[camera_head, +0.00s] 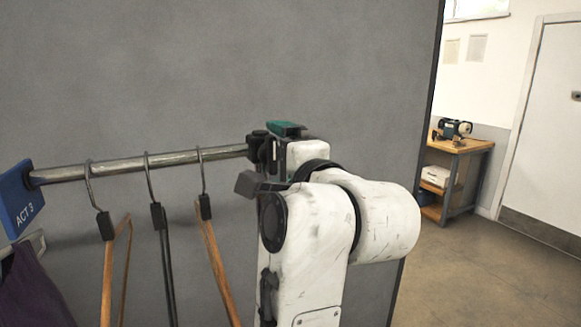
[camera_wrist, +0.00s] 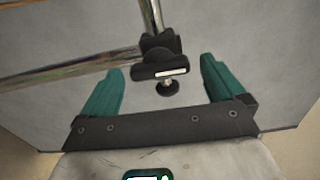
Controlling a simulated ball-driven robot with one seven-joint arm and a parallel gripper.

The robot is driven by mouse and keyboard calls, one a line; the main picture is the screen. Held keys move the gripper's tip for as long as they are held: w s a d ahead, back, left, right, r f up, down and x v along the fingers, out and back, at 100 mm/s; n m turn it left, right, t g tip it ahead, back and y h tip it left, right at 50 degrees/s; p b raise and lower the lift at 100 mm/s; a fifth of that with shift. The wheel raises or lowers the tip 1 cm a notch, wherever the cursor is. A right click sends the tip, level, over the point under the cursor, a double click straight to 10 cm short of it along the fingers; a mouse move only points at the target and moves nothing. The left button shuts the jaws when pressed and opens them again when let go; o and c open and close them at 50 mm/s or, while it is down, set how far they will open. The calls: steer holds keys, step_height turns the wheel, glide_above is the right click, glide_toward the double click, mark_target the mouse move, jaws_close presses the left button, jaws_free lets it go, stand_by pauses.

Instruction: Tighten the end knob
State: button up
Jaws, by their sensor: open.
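A metal clothes rail (camera_head: 150,164) runs to a black end fitting (camera_head: 258,137) in the head view. In the wrist view the fitting (camera_wrist: 158,42) joins the rail and a second metal tube. In front of it is a black bar-shaped knob (camera_wrist: 160,69) with a white stripe, and a small black disc (camera_wrist: 167,89) on a short metal stem hangs just below. My gripper (camera_wrist: 162,66) is open, with one teal finger on each side of the knob and a clear gap to both. In the head view my gripper (camera_head: 287,129) is beside the fitting, partly hidden by my arm.
Several hangers (camera_head: 155,215) hang from the rail left of my arm. A blue "ACT 3" sign (camera_head: 22,201) marks the rail's left end. A grey panel (camera_head: 220,60) stands behind. A wooden workbench (camera_head: 459,147) and open floor (camera_head: 470,265) lie to the right.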

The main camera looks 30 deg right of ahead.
steer(key=s+b, duration=0.3)
steer(key=s, duration=0.7)
steer(key=shift+s+b, duration=0.15)
steer(key=shift+b, duration=0.2)
steer(key=shift+f, duration=0.1)
